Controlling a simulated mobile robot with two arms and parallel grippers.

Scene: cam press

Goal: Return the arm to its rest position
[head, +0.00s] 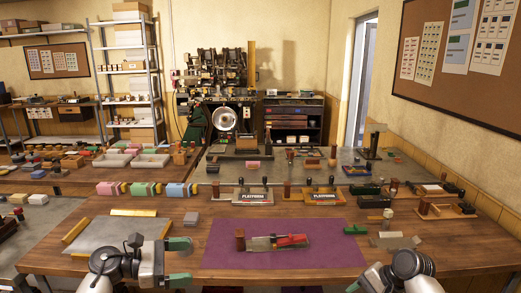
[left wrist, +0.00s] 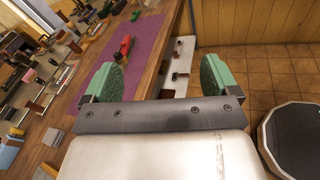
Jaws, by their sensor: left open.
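My left arm (head: 125,265) comes in at the bottom left of the head view. Its gripper (head: 181,262) is open and empty, beside the left edge of the purple mat. In the left wrist view its two green fingers (left wrist: 159,78) stand wide apart with nothing between them, near the table's edge with floor to the right. My right arm (head: 400,270) is at the bottom right. Only a green bit of its gripper (head: 352,287) shows at the lower edge, so its jaw opening is hidden.
A purple mat (head: 225,255) carries a wooden-handled tool with a red part (head: 290,241). A grey sheet (head: 105,238) with yellow bars lies left. Platforms marked with signs (head: 252,197) stand behind the mat. A green block (head: 355,230) sits right of it. A round dark stool (left wrist: 296,142) is on the floor.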

